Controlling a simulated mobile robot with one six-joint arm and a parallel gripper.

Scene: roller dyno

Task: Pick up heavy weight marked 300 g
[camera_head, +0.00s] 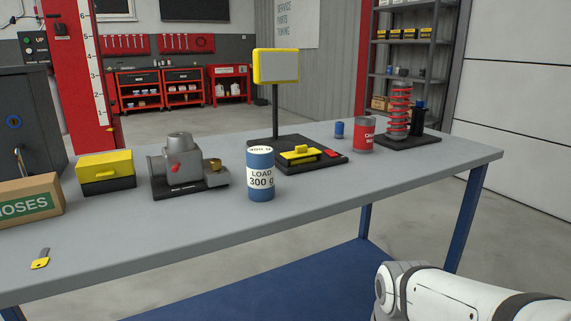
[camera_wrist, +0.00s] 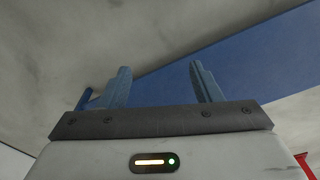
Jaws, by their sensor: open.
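The heavy weight (camera_head: 261,176) is a blue cylinder with a white label reading LOAD 300 g. It stands upright on the grey workbench (camera_head: 330,200), near the middle of the bench in the head view. My gripper shows in the wrist view, with its two blue-grey fingers (camera_wrist: 160,86) spread apart and nothing between them. The weight is not visible in the wrist view. In the head view only a white part of my arm shows at the lower right, in front of the bench and apart from the weight; my gripper is out of that frame.
A grey machine with a brass cup (camera_head: 180,168) stands left of the weight. A black base with a display post (camera_head: 275,110) is close behind it. A red can (camera_head: 364,135), a small blue cylinder (camera_head: 339,130) and a red spring unit (camera_head: 400,110) stand further right. The bench front is mostly clear.

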